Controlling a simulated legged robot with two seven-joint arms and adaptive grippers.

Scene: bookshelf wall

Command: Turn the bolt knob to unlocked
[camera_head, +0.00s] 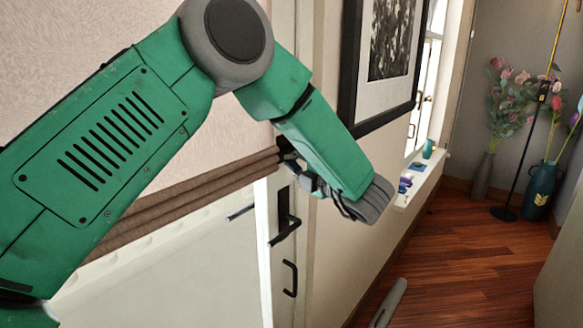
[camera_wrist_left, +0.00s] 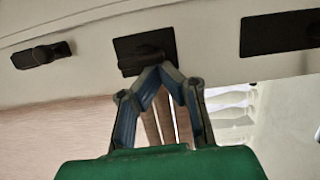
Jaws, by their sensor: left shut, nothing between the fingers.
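A pale door (camera_head: 282,190) stands past my left forearm, with black fittings. My left gripper (camera_head: 289,157) reaches to the door edge above the black lever handle (camera_head: 285,222), and its hand hides part of the fittings there. In the left wrist view the left gripper (camera_wrist_left: 161,68) is shut and empty. Its fingertips are at the lower edge of a dark knob (camera_wrist_left: 138,61) on a black plate (camera_wrist_left: 145,41). I cannot tell whether they touch it, nor which setting the knob has. My right gripper is not in view.
Another black knob (camera_wrist_left: 42,54) and a larger black plate (camera_wrist_left: 278,33) flank it in the wrist view. A black pull (camera_head: 291,278) sits low on the door. A framed picture (camera_head: 382,60) hangs right of the door. Wooden floor (camera_head: 440,260) lies open to the right.

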